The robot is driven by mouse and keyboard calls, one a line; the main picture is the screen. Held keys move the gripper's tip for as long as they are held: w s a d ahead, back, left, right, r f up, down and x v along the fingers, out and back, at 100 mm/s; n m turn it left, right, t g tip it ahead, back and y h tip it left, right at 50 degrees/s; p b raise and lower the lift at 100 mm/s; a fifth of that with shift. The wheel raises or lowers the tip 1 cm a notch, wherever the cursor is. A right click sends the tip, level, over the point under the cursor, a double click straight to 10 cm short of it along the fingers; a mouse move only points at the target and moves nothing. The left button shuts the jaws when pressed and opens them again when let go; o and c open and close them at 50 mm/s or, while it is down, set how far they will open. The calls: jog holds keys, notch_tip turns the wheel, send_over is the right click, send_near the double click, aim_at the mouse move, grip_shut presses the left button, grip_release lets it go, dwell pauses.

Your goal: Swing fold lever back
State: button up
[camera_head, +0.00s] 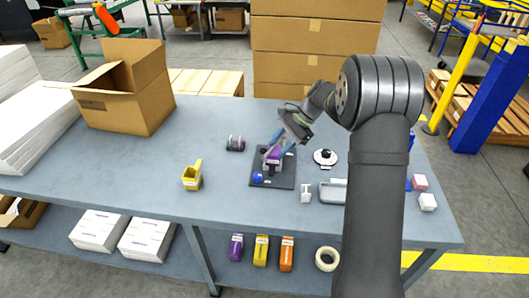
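The folder gluer fixture has a dark base plate (285,181) lying flat on the grey-blue table. A purple part (273,156) stands on the plate, and a blue ball-shaped part (257,179) sits near its front left. A thin blue bar (278,136) rises beside the purple part. I cannot tell for sure which of these is the fold lever. My gripper (284,142) reaches down from the upper right, over the back of the fixture and close to the purple part. Its fingers are small and overlap the fixture, so contact and opening are unclear.
A yellow holder (192,176) and a dark roller-like item (235,143) lie left of the fixture. A white disc with a black knob (325,157), a small white block (306,193) and a grey tray (333,192) lie right. An open cardboard box (128,95) stands back left.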

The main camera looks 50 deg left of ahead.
aim_at(263, 151)
jog(key=s+a+r+n+t+h, duration=0.1)
jog(key=a+r+n+t+h, duration=0.1)
jog(key=a+r+n+t, duration=0.3)
jog(key=s+a+r+n+t+h, duration=0.1)
jog(key=s+r+n+t, duration=0.1)
jog(key=r+n, duration=0.3)
jog(key=shift+m, duration=0.6)
jog(key=f, duration=1.6)
jog(key=shift+w+d, duration=0.2)
jog(key=shift+d, duration=0.05)
grip_shut()
